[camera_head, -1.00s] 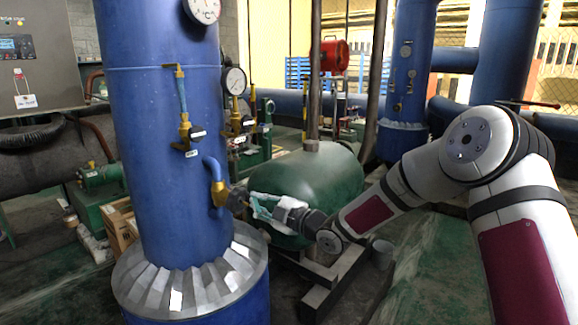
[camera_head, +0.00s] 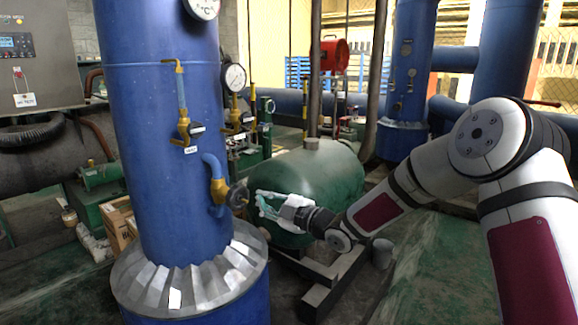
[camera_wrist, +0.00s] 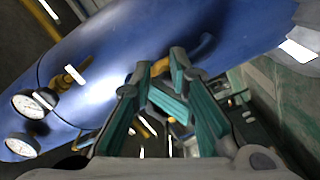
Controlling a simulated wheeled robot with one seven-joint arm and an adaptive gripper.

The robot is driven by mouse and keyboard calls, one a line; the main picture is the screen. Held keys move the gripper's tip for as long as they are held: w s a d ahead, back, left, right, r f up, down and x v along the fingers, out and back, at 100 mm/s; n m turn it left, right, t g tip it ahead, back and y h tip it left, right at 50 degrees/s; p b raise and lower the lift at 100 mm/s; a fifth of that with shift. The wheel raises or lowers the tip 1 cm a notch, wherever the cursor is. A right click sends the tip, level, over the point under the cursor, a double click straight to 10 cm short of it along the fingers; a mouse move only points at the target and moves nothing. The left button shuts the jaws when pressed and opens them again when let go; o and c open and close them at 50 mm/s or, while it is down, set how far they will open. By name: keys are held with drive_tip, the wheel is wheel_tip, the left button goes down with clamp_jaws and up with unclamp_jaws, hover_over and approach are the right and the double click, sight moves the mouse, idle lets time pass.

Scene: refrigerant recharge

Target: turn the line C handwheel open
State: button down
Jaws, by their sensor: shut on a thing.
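The handwheel (camera_head: 238,196) is a small dark wheel on the brass valve (camera_head: 219,190), at the elbow pipe on the right side of the big blue column. No line label is readable on it. My gripper (camera_head: 258,199), with teal finger pads, comes in from the right at the wheel's height. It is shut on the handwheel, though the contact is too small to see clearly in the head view. In the wrist view my gripper (camera_wrist: 161,68) has its two fingertips on either side of the brass valve (camera_wrist: 160,66); the wheel is mostly hidden there.
The blue column (camera_head: 165,120) stands left of my gripper, with a pressure gauge (camera_head: 234,77) and another brass valve (camera_head: 184,130) above. A green tank (camera_head: 310,180) lies close behind my gripper. Open floor (camera_head: 430,270) lies at lower right.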

drive_tip(key=shift+v, duration=2.25)
drive_tip(key=c, duration=2.3)
unclamp_jaws()
drive_tip(key=s+f+m+b, duration=0.1)
drive_tip(key=m, duration=0.1)
drive_tip(key=s+a+m+b, duration=0.1)
drive_tip(key=m, duration=0.1)
drive_tip(key=s+a+f+m+b, duration=0.1)
drive_tip(key=m, duration=0.1)
drive_tip(key=shift+a+f+m, duration=0.1)
drive_tip(key=shift+f+m, duration=0.2)
drive_tip(key=shift+f, duration=0.05)
clamp_jaws()
drive_tip(key=w+a+m+b, duration=0.2)
drive_tip(key=a+m+b, duration=0.1)
drive_tip(key=a+m, duration=0.2)
drive_tip(key=shift+a+f, duration=0.25)
drive_tip(key=shift+a, duration=0.25)
